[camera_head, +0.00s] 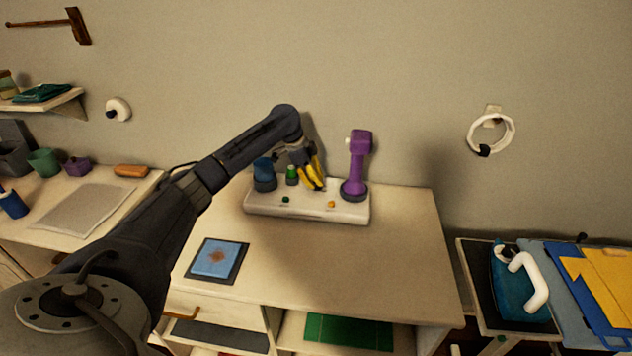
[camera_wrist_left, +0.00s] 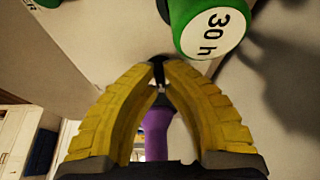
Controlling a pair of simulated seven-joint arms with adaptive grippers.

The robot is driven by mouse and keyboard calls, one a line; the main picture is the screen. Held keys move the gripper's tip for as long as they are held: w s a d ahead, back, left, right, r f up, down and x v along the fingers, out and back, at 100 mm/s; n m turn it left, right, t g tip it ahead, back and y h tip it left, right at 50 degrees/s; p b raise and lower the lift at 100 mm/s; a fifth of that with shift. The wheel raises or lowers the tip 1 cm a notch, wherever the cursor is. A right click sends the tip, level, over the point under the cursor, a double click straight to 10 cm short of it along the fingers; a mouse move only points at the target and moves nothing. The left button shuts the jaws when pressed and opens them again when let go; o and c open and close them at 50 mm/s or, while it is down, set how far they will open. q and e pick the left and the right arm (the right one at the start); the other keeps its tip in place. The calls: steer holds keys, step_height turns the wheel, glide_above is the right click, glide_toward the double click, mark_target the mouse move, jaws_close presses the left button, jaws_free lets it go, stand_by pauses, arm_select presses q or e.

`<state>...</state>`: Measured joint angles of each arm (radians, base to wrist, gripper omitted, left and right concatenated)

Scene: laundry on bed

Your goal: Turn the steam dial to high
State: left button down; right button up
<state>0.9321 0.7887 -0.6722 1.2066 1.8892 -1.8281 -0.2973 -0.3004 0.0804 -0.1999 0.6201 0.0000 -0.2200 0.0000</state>
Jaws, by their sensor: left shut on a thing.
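My left gripper (camera_head: 314,178) reaches over the white base (camera_head: 305,209) on the middle table, its yellow fingers pointing down. In the left wrist view, the yellow fingertips (camera_wrist_left: 159,72) close on a small dark piece, mostly hidden between them. I cannot tell whether this piece is the steam dial. A purple upright device (camera_head: 358,168) stands at the base's right end, and purple also shows between the fingers (camera_wrist_left: 157,130). My right gripper is out of view.
A blue card on a dark mat (camera_head: 215,259) lies at the table's front left. A teal iron (camera_head: 508,290) with a white handle rests at the right. The table's front right is clear.

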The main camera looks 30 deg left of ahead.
arm_select(q)
steer(key=m+g, duration=0.1)
steer(key=m, duration=0.2)
steer(key=shift+w+m+g, duration=0.1)
steer(key=shift+m+g, duration=0.2)
steer(key=shift+m+g+h, duration=0.3)
steer(key=shift+m+g, duration=0.3)
steer(key=shift+m, duration=1.1)
steer(key=c, duration=1.5)
jaws_free()
steer(key=shift+r, duration=0.1)
steer(key=v, duration=1.1)
steer(key=shift+w+a+r, duration=0.1)
steer(key=shift+w+r, duration=0.05)
steer(key=shift+r, duration=0.25)
